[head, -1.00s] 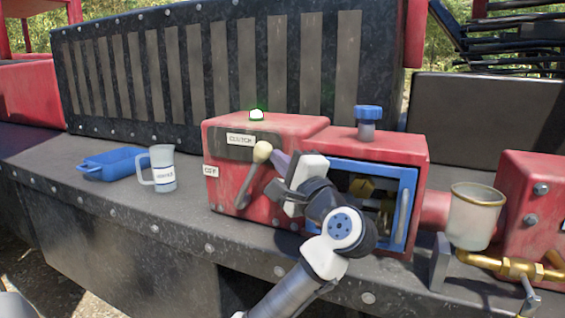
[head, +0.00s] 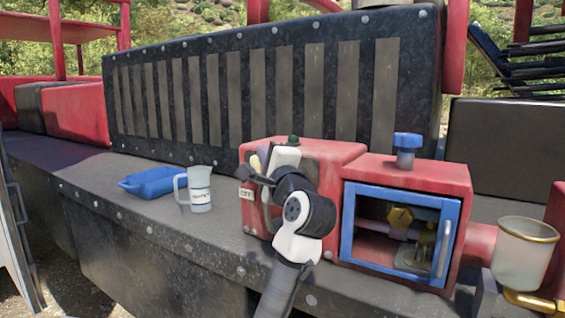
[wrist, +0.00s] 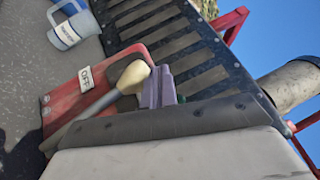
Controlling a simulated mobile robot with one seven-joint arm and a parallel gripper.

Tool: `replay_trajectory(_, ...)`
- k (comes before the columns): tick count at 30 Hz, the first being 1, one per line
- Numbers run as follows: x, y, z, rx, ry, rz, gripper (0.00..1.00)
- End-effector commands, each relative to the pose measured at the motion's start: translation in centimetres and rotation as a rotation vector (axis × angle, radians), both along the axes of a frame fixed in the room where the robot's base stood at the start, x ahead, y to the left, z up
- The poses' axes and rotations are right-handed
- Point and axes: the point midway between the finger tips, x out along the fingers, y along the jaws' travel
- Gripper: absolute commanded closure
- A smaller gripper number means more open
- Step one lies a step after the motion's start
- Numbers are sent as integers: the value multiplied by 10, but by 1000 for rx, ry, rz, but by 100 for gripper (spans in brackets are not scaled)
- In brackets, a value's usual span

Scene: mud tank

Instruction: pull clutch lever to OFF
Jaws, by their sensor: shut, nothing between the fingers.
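The clutch lever has a cream knob (wrist: 135,77) and a grey shaft in the wrist view. In the head view the knob (head: 255,163) shows at the left end of the red clutch box (head: 333,151), partly behind my wrist. The lever leans toward the white OFF label (head: 246,194), which also shows in the wrist view (wrist: 86,78). My gripper (wrist: 158,88) has purple fingers, shut and empty, right beside the knob on its right; I cannot tell whether they touch. The lamp (head: 293,140) on the box is dark green. The CLUTCH label is hidden by my arm.
A white jug (head: 200,190) and a blue tray (head: 155,182) stand left of the box on the grey deck (head: 90,180). A blue-framed door (head: 347,222) and a cup (head: 522,255) are at the right. A slatted black panel (head: 250,80) rises behind.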

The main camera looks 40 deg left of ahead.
Motion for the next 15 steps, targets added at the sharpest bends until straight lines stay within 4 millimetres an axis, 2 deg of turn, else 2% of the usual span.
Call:
replay_trajectory(6,-6,24,-3,-3,1,1,100)
replay_trajectory(15,-9,39,-6,-2,2,1,100)
